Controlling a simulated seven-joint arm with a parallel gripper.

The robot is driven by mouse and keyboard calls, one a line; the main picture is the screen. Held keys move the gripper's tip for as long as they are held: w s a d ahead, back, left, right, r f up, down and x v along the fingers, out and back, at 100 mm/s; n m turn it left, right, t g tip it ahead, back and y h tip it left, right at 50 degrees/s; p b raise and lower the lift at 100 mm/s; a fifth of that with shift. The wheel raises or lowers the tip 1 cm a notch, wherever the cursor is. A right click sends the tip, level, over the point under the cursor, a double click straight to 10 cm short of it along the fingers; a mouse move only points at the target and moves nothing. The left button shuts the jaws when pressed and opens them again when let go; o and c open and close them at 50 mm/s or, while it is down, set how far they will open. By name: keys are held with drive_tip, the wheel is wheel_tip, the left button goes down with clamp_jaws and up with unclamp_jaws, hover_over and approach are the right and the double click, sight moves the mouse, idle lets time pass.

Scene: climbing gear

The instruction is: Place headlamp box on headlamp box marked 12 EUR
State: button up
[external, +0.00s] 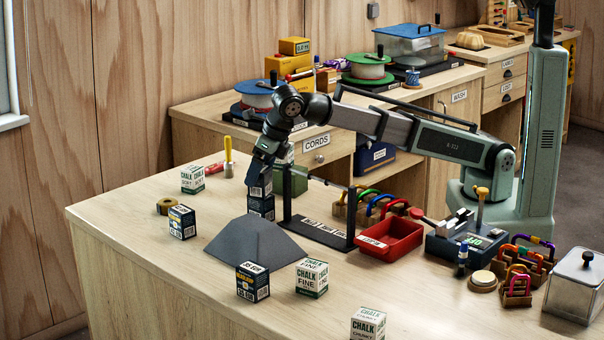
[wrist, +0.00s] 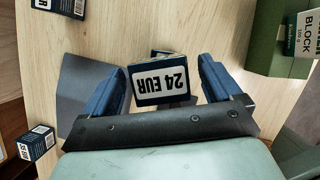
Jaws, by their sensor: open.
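A dark blue headlamp box, its top marked 24 EUR (wrist: 160,82), lies between my gripper's fingers (wrist: 163,68) in the wrist view. The fingers are spread, with a gap on each side of it. In the external view my gripper (external: 262,172) points down over a stack of dark boxes, and this box is its upper part. The lower box (external: 261,206) stands on the table under it; its price is hidden, so I cannot read 12 EUR. Other dark headlamp boxes stand at left (external: 182,222) and at the front (external: 252,281), the front one also at lower left in the wrist view (wrist: 36,143).
A grey sloped block (external: 255,243) is just in front of the stack. A black frame stand (external: 320,228) is close on its right, with a red tray (external: 390,238) beyond. Chalk boxes stand at left (external: 193,180) and front (external: 312,278). The table's front left is clear.

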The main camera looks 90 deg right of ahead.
drive_tip(key=v, duration=1.2)
